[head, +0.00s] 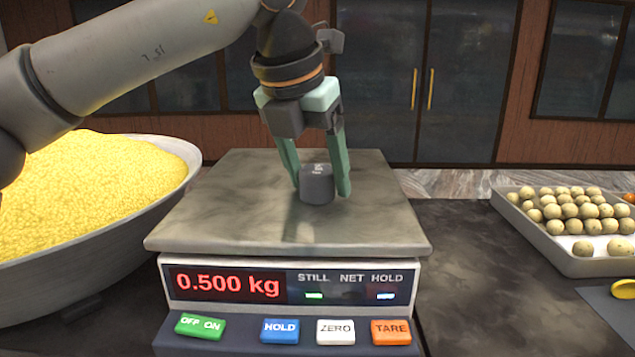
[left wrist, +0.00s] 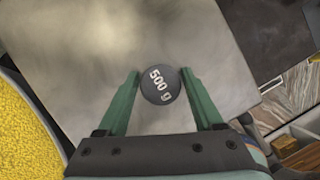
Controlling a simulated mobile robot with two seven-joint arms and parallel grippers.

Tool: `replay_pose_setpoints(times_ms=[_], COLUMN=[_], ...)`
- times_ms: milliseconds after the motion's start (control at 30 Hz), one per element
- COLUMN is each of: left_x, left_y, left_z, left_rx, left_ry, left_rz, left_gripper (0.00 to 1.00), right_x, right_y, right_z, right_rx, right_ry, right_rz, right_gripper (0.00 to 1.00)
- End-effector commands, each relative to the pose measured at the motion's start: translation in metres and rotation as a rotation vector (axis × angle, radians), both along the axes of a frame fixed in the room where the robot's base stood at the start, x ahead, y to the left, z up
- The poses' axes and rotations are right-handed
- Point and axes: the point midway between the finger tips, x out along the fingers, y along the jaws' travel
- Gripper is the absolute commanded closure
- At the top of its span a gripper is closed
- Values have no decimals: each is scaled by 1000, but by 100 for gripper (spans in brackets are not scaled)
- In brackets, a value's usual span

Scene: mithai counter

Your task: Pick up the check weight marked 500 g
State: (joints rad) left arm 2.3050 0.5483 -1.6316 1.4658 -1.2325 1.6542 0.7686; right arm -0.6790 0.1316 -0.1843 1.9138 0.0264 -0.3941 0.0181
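The check weight (head: 317,186) is a dark grey cylinder standing upright on the scale's steel pan (head: 235,215). In the left wrist view its round top (left wrist: 160,86) reads "500 g". My left gripper (head: 322,190) points down over the pan with its green fingers open, one on each side of the weight. In the left wrist view, gaps show between the fingers (left wrist: 160,82) and the weight, small on both sides. The scale's red display (head: 228,284) reads 0.500 kg. My right gripper is in neither view.
A wide metal bowl of yellow grains (head: 190,165) stands left of the scale. A white tray (head: 570,268) of round sweets stands at the right. Dark counter (head: 460,270) between scale and tray is clear. Buttons (head: 336,331) line the scale's front.

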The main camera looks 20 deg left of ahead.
Motion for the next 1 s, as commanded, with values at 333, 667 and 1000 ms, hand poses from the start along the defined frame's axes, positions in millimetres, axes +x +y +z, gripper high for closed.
replay_pose_setpoints(times_ms=[333, 667, 1000], left_x=[0, 0, 0], left_y=[0, 0, 0], left_z=[0, 0, 2], left_rx=[0, 0, -2], left_ry=[0, -1, -4], left_rz=[0, 0, 1], left_gripper=[73, 100, 100], right_x=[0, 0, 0], right_y=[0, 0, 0], right_z=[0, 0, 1], right_rx=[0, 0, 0], right_ry=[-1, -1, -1], right_rz=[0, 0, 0], right_gripper=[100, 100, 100])
